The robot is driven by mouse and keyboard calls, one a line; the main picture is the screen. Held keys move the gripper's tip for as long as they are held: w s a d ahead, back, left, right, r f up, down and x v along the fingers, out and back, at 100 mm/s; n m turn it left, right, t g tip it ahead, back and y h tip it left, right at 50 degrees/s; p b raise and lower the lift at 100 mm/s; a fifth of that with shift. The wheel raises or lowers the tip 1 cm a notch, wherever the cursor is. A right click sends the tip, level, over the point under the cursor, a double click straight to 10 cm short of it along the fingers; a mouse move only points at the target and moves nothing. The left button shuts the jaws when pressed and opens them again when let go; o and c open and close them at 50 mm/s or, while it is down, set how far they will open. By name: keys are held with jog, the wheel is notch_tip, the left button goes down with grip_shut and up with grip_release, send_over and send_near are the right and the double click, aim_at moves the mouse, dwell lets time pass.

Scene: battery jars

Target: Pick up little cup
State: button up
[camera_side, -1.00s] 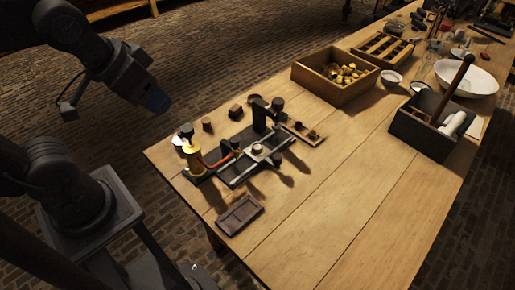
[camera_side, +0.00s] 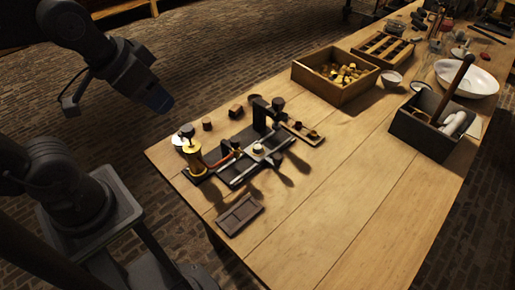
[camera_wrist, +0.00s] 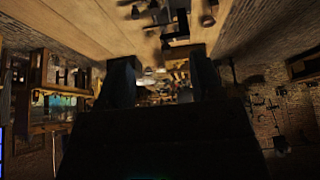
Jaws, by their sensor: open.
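Several small cup-like pieces stand on the wooden table in the side view, and I cannot tell which is the little cup. A small pale round cup or bowl (camera_side: 391,78) stands right of the wooden box. Small dark round pieces, one of them a brown block (camera_side: 207,124), stand behind the apparatus. My gripper (camera_side: 160,98) hangs in the air beyond the table's left edge, apart from everything. In the wrist view its two dark fingers are apart with nothing between them, so my gripper (camera_wrist: 163,72) is open and empty.
A dark apparatus with a brass cylinder (camera_side: 193,155) stands near the table's left end, with a dark flat tray (camera_side: 239,214) in front. A wooden box (camera_side: 325,88) of brass pieces and a dark tool box (camera_side: 421,139) stand farther right. The front middle of the table is clear.

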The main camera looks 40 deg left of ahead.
jog(key=w+m+g, duration=0.2)
jog(key=w+m, duration=0.3)
jog(key=w, duration=0.1)
jog(key=m+g, duration=0.4)
jog(key=m, duration=1)
send_over(258, 143)
jog(key=s+d, duration=0.1)
jog(key=s, duration=0.1)
notch_tip(258, 143, down, 23)
jog(key=shift+w+f, duration=0.1)
jog(key=shift+f, duration=0.05)
jog(key=shift+w+a+f, duration=0.1)
jog(key=shift+w+f, duration=0.1)
jog(key=shift+f, duration=1.2)
jog(key=shift+w+f, duration=0.2)
jog(key=shift+f, duration=1.2)
jog(key=shift+c, duration=0.4)
jog(key=c, duration=1)
jog(key=shift+o, duration=0.2)
jog(key=shift+r, duration=0.1)
